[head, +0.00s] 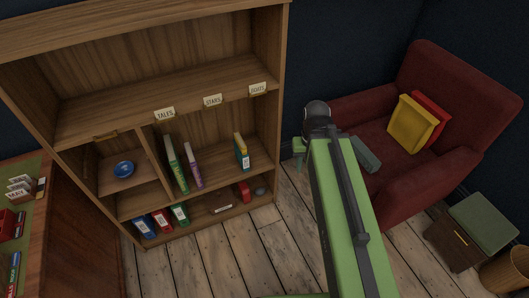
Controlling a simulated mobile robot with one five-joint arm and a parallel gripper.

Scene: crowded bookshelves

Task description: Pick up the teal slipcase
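A narrow teal case (242,157) with a pale label and a yellow top edge stands upright on the right part of the middle shelf; it looks like the teal slipcase. My green arm reaches up from the bottom of the head view, right of the bookcase. A grey-teal block (366,154) shows just right of my arm, by the armchair.
The wooden bookcase (209,84) holds green and purple books (194,166) leaning left of the case, a blue bowl (123,169), and several binders (161,221) below. A red armchair (459,82) stands right, with yellow (412,124) and red cushions. Bare floor (240,252) lies in front.

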